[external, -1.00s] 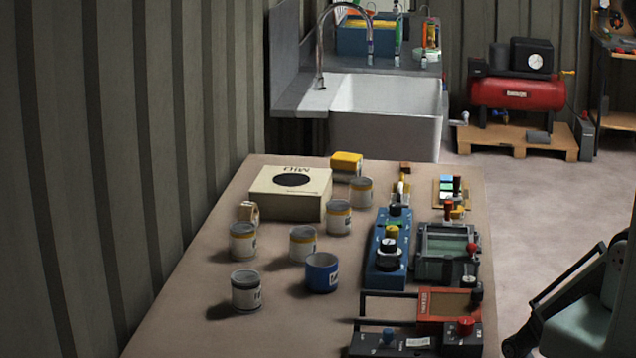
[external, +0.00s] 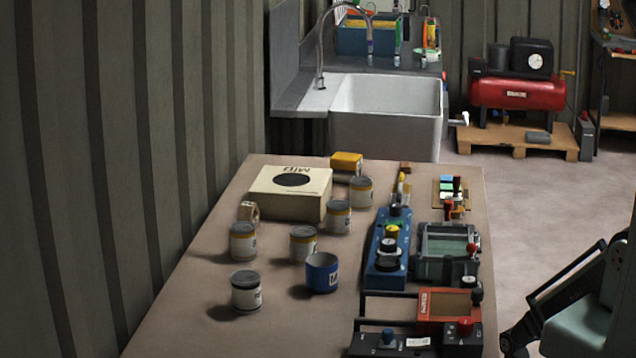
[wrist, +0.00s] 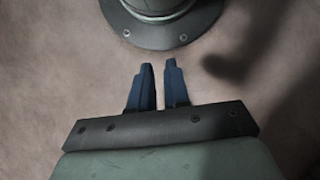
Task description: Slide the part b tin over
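Several tins stand upright on the brown bench in the external view. White tins with yellow bands stand at the left (external: 243,241), at the middle (external: 303,244) and further back (external: 339,217) (external: 361,192). The labels are too small to read, so I cannot tell which is part b. My gripper (wrist: 159,62) shows in the wrist view, its blue fingers a narrow gap apart, empty and away from any tin.
A cream box (external: 260,205) with a round dark opening sits at the bench's back left. A blue control box (external: 386,262), a grey-green tray (external: 449,240) and a red device (external: 440,308) crowd the right side. The front left of the bench is clear.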

